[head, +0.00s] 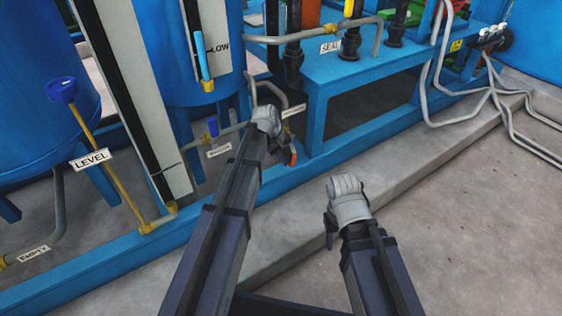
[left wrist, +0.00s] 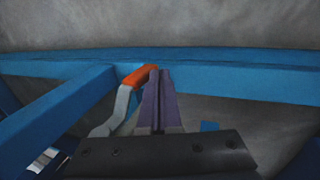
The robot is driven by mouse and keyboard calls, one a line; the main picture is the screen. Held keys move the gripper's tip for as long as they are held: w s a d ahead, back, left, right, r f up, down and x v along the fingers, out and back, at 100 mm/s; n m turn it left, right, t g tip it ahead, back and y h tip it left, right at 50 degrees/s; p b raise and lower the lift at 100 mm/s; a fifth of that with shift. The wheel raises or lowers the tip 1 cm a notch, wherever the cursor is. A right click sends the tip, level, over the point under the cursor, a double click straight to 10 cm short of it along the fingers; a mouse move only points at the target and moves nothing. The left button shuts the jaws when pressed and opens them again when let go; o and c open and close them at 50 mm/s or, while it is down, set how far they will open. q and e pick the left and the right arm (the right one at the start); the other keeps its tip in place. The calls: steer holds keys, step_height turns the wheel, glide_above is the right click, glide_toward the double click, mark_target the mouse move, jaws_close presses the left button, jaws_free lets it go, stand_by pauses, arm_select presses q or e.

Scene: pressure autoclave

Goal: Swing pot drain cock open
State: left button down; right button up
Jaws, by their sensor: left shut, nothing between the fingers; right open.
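A lever with an orange end (head: 291,155) shows just right of my left gripper in the head view. I take it for the pot drain cock, but no readable label confirms this. In the left wrist view a grey lever with an orange end (left wrist: 138,77) lies close along the left side of my shut fingers (left wrist: 158,98); I cannot tell whether they touch. My left gripper (head: 268,124) is shut and empty, and it hides the pipe behind it. My right gripper (head: 348,202) is open and empty over the floor, apart from the equipment.
A blue-handled valve (head: 213,127) stands left of my left gripper. A yellow pipe with a blue funnel (head: 62,90) bears the LEVEL label. A blue stand (head: 350,65) is at the back, and a blue floor rail (head: 110,258) runs along the front.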

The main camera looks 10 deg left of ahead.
arm_select(q)
steer(key=shift+w+d+f+b, duration=0.35)
steer(key=shift+w+d+b, duration=0.05)
arm_select(e)
steer(key=shift+f, duration=0.4)
arm_select(q)
steer(key=s+a+r+p, duration=0.6)
steer(key=r+p, duration=0.3)
arm_select(e)
step_height(320, 180, up, 9)
steer(key=a, duration=0.1)
steer(key=shift+s, duration=0.15)
